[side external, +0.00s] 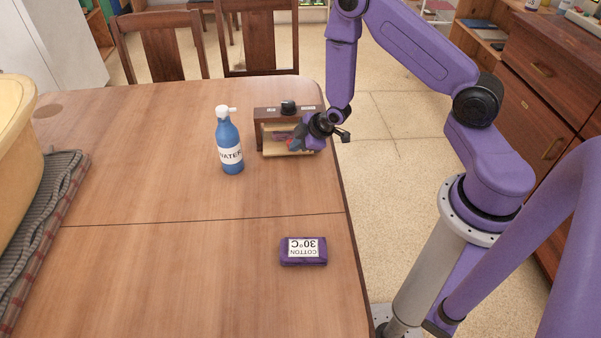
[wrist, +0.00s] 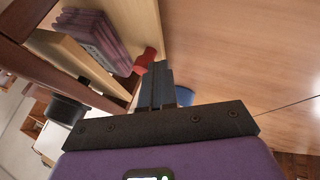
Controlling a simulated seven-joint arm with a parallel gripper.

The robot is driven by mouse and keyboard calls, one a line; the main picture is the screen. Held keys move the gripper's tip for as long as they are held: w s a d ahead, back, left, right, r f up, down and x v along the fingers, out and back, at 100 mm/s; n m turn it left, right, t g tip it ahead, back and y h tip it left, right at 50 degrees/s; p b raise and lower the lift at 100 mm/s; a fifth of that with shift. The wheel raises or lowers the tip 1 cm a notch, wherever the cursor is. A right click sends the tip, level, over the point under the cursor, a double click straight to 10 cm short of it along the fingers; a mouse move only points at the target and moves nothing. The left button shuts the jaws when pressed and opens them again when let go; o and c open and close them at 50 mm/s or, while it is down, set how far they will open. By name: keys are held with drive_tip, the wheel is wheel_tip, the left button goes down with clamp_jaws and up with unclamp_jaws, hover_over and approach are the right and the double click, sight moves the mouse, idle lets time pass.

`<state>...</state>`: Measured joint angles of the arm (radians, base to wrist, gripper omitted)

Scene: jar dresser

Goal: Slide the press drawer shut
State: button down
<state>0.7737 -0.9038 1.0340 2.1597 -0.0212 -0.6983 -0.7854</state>
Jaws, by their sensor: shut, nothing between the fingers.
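The press (side external: 290,113) is a small brown wooden box with a dark knob on top, near the far right edge of the table. Its pale wooden drawer (side external: 268,139) shows at the front and appears pulled out. In the wrist view, the drawer's pale wood (wrist: 72,57) and folded purple cloth (wrist: 92,32) inside are visible. A small red piece (wrist: 147,61) sits at the pale wood's edge. My gripper (wrist: 158,78) is shut and empty, its fingertips close beside the red piece; I cannot tell whether they touch. In the side view my gripper (side external: 299,137) partly covers the drawer's right side.
A blue water bottle (side external: 230,146) stands just left of the press. A yellow tub (side external: 12,130) and a grey mat (side external: 48,200) are at the left. The table between is clear.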

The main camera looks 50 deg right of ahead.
drive_tip(key=shift+w+d, duration=0.2)
drive_tip(key=shift+d, duration=0.05)
drive_tip(key=shift+s, duration=0.1)
drive_tip(key=s, duration=0.1)
drive_tip(key=s+a, duration=0.2)
drive_tip(key=s, duration=0.1)
drive_tip(key=shift+a+r, duration=0.15)
drive_tip(key=shift+r, duration=0.15)
drive_tip(key=s+a+r+n+g+y, duration=0.1)
drive_tip(key=s+a+r+g, duration=0.1)
drive_tip(key=s+a+r, duration=0.45)
drive_tip(key=s+a+r+g, duration=0.2)
drive_tip(key=s+a+r, duration=0.2)
drive_tip(key=s+r, duration=0.55)
drive_tip(key=s+d+r+g+h, duration=0.1)
drive_tip(key=s+d+r+g, duration=0.2)
drive_tip(key=s+r, duration=0.5)
drive_tip(key=s, duration=0.4)
drive_tip(key=shift+s+r+n+h, duration=0.35)
drive_tip(key=shift+r+n+h, duration=0.05)
drive_tip(key=c, duration=1.8)
unclamp_jaws()
